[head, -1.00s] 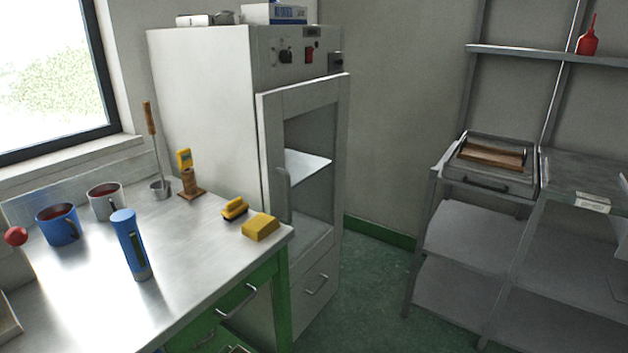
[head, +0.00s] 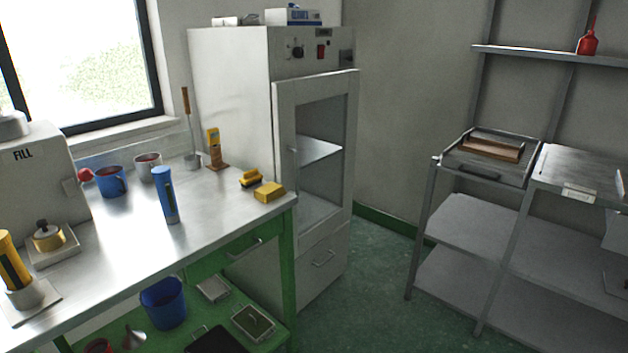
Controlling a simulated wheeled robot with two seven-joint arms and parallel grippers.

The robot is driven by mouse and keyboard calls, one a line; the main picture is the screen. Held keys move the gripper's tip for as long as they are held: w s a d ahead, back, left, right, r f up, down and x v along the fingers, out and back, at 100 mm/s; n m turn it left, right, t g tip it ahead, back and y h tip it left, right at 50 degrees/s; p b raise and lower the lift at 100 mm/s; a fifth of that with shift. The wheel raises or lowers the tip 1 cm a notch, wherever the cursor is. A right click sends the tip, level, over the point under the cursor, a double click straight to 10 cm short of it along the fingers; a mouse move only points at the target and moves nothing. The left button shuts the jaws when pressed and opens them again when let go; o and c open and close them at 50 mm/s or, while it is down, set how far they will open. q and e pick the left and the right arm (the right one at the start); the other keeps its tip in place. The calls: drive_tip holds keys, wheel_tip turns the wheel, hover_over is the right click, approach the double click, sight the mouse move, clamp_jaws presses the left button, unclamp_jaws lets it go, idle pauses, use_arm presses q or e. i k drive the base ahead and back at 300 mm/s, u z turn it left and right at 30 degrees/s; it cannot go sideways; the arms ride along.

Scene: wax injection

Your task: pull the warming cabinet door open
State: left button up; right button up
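The warming cabinet (head: 230,85) is a tall pale unit standing against the wall behind the bench. Its door (head: 284,115) has a pale frame and a large window, through which an inner shelf shows. The door stands slightly proud of the control panel and looks shut or nearly so; I cannot tell if there is a gap. Neither of my grippers is in view, and nothing touches the door.
The metal bench (head: 120,240) on the left holds mugs, a blue flask (head: 166,195) and yellow blocks (head: 269,192); its front corner is near the cabinet. A metal rack (head: 480,225) stands right. Green floor (head: 375,270) between them is clear.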

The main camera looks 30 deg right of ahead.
sight(288, 94)
drive_tip(key=u, duration=0.55)
drive_tip(key=k, duration=0.25)
drive_tip(key=z, duration=1.7)
drive_tip(key=i, duration=0.95)
drive_tip(key=u, duration=0.5)
drive_tip(key=i, duration=0.9)
drive_tip(key=u, duration=0.75)
